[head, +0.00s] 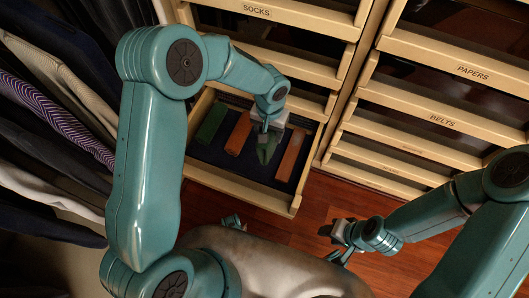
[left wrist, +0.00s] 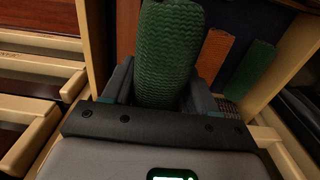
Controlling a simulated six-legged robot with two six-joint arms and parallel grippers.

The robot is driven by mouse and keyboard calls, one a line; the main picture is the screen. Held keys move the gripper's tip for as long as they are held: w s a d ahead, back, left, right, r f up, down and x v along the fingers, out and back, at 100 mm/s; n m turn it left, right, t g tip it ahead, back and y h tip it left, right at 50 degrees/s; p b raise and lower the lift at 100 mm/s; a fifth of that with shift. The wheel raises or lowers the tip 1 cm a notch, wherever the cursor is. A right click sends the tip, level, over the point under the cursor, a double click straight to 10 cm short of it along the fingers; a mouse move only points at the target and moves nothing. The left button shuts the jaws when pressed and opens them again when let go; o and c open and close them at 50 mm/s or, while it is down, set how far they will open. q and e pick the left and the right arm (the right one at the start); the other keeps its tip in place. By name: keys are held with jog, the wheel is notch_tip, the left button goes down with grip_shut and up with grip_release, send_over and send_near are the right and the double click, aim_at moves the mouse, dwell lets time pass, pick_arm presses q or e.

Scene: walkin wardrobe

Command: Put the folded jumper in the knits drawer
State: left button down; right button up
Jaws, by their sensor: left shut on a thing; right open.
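The folded jumper, a green ribbed roll (head: 267,148), is held by my left gripper (head: 268,127) inside the open drawer (head: 240,188). In the left wrist view the green roll (left wrist: 168,50) stands between the two fingers, which are shut on it. In the head view its lower end hangs over the dark drawer bottom; whether it touches the bottom I cannot tell. The open drawer's label is not visible. My right gripper (head: 341,238) is open and empty above the wooden floor, right of the drawer.
In the drawer lie another green roll (head: 212,123), an orange roll (head: 239,134) and a second orange roll (head: 291,155), either side of the held one. Shut drawers labelled socks (head: 256,10), papers (head: 473,72) and belts (head: 442,119) surround it. Clothes (head: 45,130) hang at the left.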

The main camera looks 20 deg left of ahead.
pick_arm(q)
jog(key=c, duration=1.9)
grip_release()
notch_tip(320, 180, down, 13)
jog(key=b, duration=0.3)
jog(key=shift+r, duration=0.15)
jog(key=shift+s+r, duration=0.1)
grip_shut()
jog(key=o, duration=1.6)
grip_release()
jog(key=shift+f, duration=0.2)
jog(key=shift+r, duration=0.15)
notch_tip(320, 180, up, 12)
jog(key=p, duration=0.3)
jog(key=shift+p, duration=0.35)
